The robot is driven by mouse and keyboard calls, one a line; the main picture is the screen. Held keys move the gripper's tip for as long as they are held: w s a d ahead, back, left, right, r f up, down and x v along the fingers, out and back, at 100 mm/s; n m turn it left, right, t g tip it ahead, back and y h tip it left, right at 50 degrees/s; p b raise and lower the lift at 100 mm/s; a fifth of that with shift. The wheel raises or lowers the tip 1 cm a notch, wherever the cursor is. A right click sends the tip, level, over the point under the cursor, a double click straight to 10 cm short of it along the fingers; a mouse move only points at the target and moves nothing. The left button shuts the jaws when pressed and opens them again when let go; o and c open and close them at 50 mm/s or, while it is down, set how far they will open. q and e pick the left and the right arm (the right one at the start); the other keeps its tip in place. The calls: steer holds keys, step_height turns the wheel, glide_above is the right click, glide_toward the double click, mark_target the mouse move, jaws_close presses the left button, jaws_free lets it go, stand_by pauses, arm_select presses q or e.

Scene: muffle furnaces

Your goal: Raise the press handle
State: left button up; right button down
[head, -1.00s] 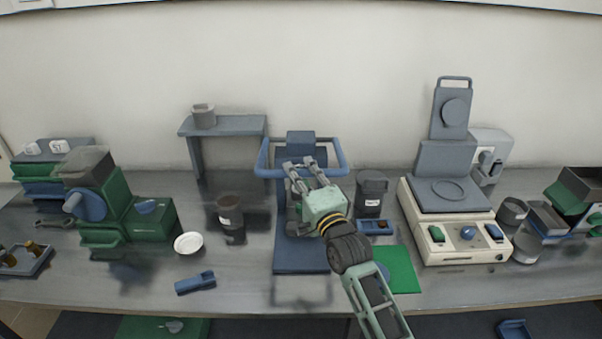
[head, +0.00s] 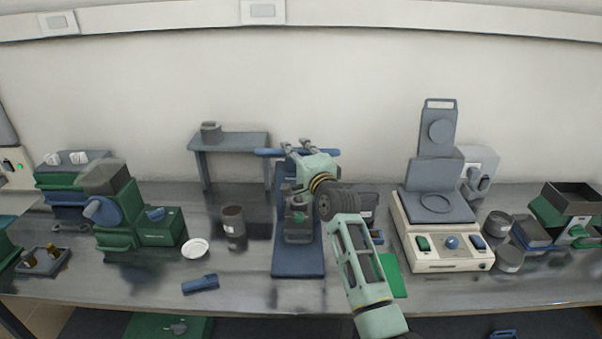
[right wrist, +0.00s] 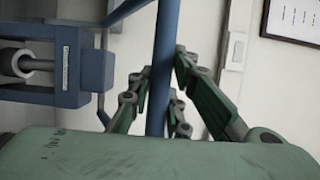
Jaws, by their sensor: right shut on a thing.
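The press (head: 298,262) stands in the middle of the bench, with a blue base plate and a blue upright frame. Its blue handle bar (head: 268,152) is level above the press, partly hidden by my right gripper. My right gripper (head: 299,146) is at the bar. In the right wrist view the blue bar (right wrist: 164,70) passes between the fingers of my right gripper (right wrist: 165,92), which are closed around it. The press's blue body (right wrist: 68,77) shows at the left of that view. My left gripper is not in view.
A hot-plate press (head: 445,262) with an open lid stands to the right. Left of the press are a dark cup (head: 232,222), a white dish (head: 195,248) and a blue block (head: 200,284). A small grey shelf (head: 230,142) stands behind. The front middle bench is fairly clear.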

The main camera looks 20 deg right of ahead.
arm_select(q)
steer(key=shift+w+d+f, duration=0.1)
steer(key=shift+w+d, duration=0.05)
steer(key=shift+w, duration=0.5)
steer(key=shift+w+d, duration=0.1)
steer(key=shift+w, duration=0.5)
arm_select(e)
steer(key=w+d+r+g, duration=0.1)
steer(key=w+d+r, duration=0.3)
steer(key=w+r, duration=0.6)
steer(key=shift+w+r+m, duration=0.25)
steer(key=shift+w+m, duration=0.05)
steer(key=shift+w, duration=1.55)
steer(key=c, duration=2.1)
jaws_free()
steer(key=o, duration=0.4)
steer(key=shift+o, duration=0.2)
